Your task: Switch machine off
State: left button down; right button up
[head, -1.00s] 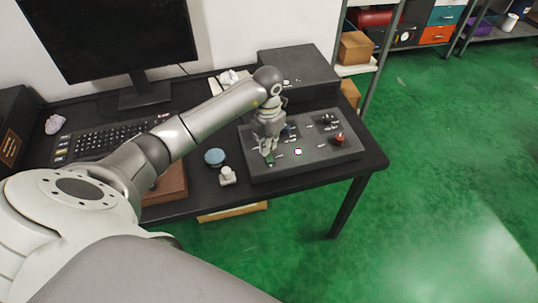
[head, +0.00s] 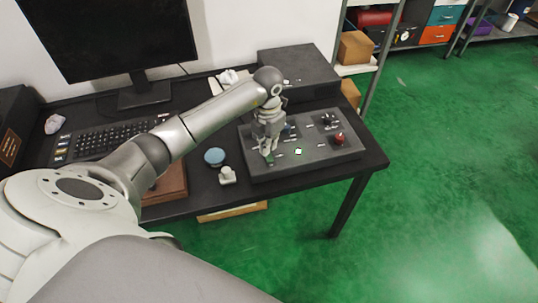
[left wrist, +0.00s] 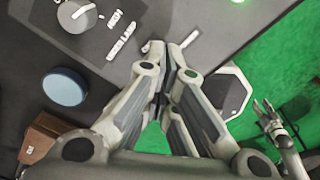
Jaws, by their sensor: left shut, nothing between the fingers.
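The machine is a dark grey control box (head: 315,160) on the desk, with small labels, a red knob (head: 339,139), dark knobs (head: 328,120) and a lit white square (head: 298,151). My left gripper (head: 269,160) points down over the left part of its top face. In the left wrist view its fingertips (left wrist: 170,52) are together and empty, close to the panel face (left wrist: 120,40). A green light (left wrist: 232,8) glows on the panel there. What lies directly under the fingertips is hidden. What seems to be my right gripper (left wrist: 266,110) hangs small over the floor.
A blue disc (head: 214,156) and a pale octagonal piece (head: 227,176) stand left of the box. A brown box (head: 171,184), keyboard (head: 105,139) and monitor (head: 110,35) are further left. A dark grey block (head: 300,72) stands behind. Green floor lies open to the right.

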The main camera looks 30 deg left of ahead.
pick_arm(q)
jog(key=shift+s+f+b, duration=0.1)
jog(key=shift+f+b, duration=0.7)
jog(key=shift+f, duration=0.3)
dwell(0.4)
jog(key=shift+r+p, duration=0.7)
jog(key=shift+r, duration=0.1)
jog(key=shift+r+p, duration=1.9)
jog(key=shift+r, duration=0.85)
jog(key=shift+d+f, duration=0.1)
